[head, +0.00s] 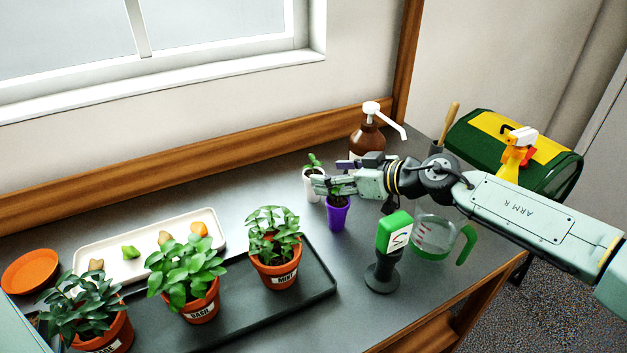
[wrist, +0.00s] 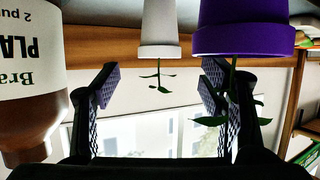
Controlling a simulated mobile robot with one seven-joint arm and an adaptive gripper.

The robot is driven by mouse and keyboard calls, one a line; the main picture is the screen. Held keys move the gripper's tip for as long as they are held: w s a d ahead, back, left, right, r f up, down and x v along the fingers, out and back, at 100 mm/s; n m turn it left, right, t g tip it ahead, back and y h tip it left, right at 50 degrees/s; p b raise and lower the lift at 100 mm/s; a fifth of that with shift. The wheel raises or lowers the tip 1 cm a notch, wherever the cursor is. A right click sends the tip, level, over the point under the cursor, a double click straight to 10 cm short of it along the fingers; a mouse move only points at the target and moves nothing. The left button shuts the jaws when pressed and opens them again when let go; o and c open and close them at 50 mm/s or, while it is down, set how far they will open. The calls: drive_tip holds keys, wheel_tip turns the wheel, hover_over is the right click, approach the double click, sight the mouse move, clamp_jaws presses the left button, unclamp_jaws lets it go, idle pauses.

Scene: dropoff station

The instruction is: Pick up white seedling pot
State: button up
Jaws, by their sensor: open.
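The white seedling pot (head: 310,189) stands on the grey bench, with a small green seedling in it. My gripper (head: 324,185) is open beside it, reaching in from the right and partly covering it in the head view. In the upside-down wrist view the white pot (wrist: 160,28) and its hanging-looking seedling line up with the gap between my open fingers (wrist: 158,88). Nothing is held.
A purple seedling pot (head: 337,217) stands close by, next to one finger in the wrist view. A brown pump bottle (head: 367,141) is behind the gripper. A green handheld device (head: 393,235) and a glass jug (head: 432,236) stand in front. Potted herbs on a black tray (head: 322,284) are left.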

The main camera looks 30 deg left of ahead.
sight(314, 172)
drive_tip(key=p+x, duration=0.1)
drive_tip(key=x, duration=0.4)
drive_tip(key=shift+a+p, duration=0.2)
drive_tip(key=shift+p, duration=0.2)
drive_tip(key=shift+w+a+f, duration=0.1)
drive_tip(key=shift+a+f, duration=0.15)
drive_tip(key=shift+a, duration=0.05)
drive_tip(key=c, duration=1.3)
drive_tip(key=shift+r, duration=0.1)
